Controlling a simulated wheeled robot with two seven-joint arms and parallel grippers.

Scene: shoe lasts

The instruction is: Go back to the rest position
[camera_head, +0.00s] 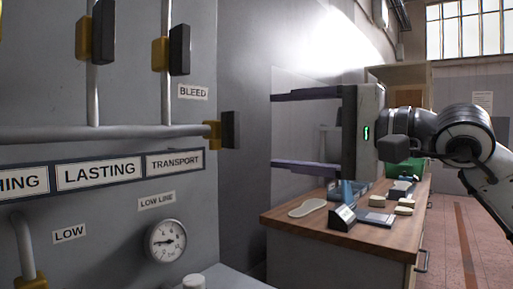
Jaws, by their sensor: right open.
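My right gripper (275,130) reaches in from the right at mid-height. Its two long, dark purple fingers point left, one well above the other. It is open, with nothing between the fingers. It shows in front of the wall and above the wooden workbench (285,224); it appears clear of the bench top. My left gripper is not in view.
A grey panel at the left carries pipes, valve handles, a "LASTING" label (99,170) and a pressure gauge (166,241). The bench holds a pale sole shape (307,208), a dark angled block (342,217) and several small items. Tiled floor (485,235) is open at right.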

